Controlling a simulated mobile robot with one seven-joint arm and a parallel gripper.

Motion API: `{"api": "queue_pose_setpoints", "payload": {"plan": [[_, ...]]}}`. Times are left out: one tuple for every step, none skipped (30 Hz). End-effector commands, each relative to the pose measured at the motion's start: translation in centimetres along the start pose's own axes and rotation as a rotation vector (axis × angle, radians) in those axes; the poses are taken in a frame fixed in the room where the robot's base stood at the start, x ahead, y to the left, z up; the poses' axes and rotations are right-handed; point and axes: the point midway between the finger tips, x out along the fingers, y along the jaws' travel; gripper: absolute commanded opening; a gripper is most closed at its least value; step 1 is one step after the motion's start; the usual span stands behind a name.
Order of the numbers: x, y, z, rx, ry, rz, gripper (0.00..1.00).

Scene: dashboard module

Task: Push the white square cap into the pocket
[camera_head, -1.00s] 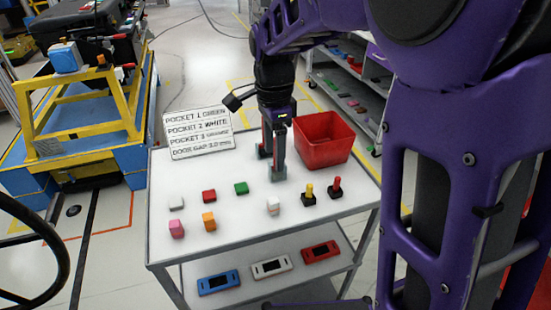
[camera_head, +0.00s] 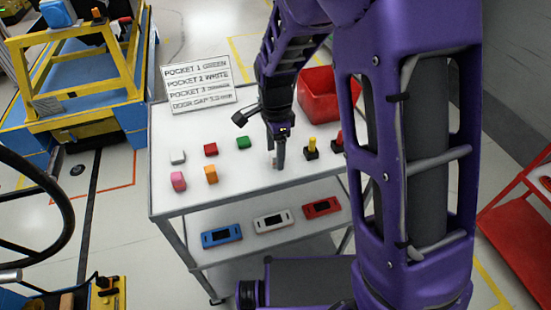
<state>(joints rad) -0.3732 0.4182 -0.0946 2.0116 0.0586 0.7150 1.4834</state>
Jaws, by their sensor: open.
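A white square cap (camera_head: 177,156) lies at the left of the white cart top (camera_head: 235,185), left of a red cap (camera_head: 210,149) and a green cap (camera_head: 243,142). My gripper (camera_head: 279,163) is open and points down over the right middle of the cart top, well right of that cap. A small pale piece, seen there earlier, is now mostly or wholly hidden at my fingers. I cannot tell whether they touch it. No pocket can be made out in this view.
Pink (camera_head: 178,181) and orange blocks (camera_head: 211,174) lie in front. Yellow-topped (camera_head: 311,148) and red-topped pieces (camera_head: 338,142) stand right of my gripper. A red bin (camera_head: 318,97) and a lettered sign (camera_head: 198,85) are behind. Blue, white and red modules (camera_head: 272,222) lie on the lower shelf.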

Motion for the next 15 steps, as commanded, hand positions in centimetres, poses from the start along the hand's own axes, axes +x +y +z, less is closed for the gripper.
{"api": "queue_pose_setpoints", "payload": {"plan": [[0.79, 0.04, -0.04, 0.001, 0.000, 0.002, 0.68], [1.10, 0.03, -0.05, 0.001, 0.000, 0.002, 0.68], [1.41, 0.01, -0.05, 0.001, 0.000, 0.001, 0.68], [1.57, 0.01, -0.04, 0.001, 0.000, 0.001, 0.68], [1.66, 0.00, -0.04, 0.001, 0.000, 0.000, 0.68], [1.72, -0.01, -0.03, 0.001, 0.000, 0.000, 0.68], [1.73, -0.01, -0.03, 0.000, 0.000, 0.000, 0.68], [1.72, -0.01, -0.03, 0.000, 0.000, -0.001, 0.68], [1.70, -0.02, -0.02, 0.000, 0.000, -0.001, 0.68], [1.70, -0.02, -0.02, 0.000, 0.000, -0.001, 0.68], [1.70, -0.02, -0.02, 0.000, 0.000, -0.001, 0.68], [1.69, -0.02, -0.02, 0.000, 0.000, -0.001, 0.64], [1.69, -0.02, -0.02, 0.000, 0.000, -0.001, 0.58], [1.69, -0.02, -0.02, 0.000, 0.000, -0.001, 0.53], [1.69, -0.02, -0.02, 0.000, 0.000, -0.001, 0.46]]}}
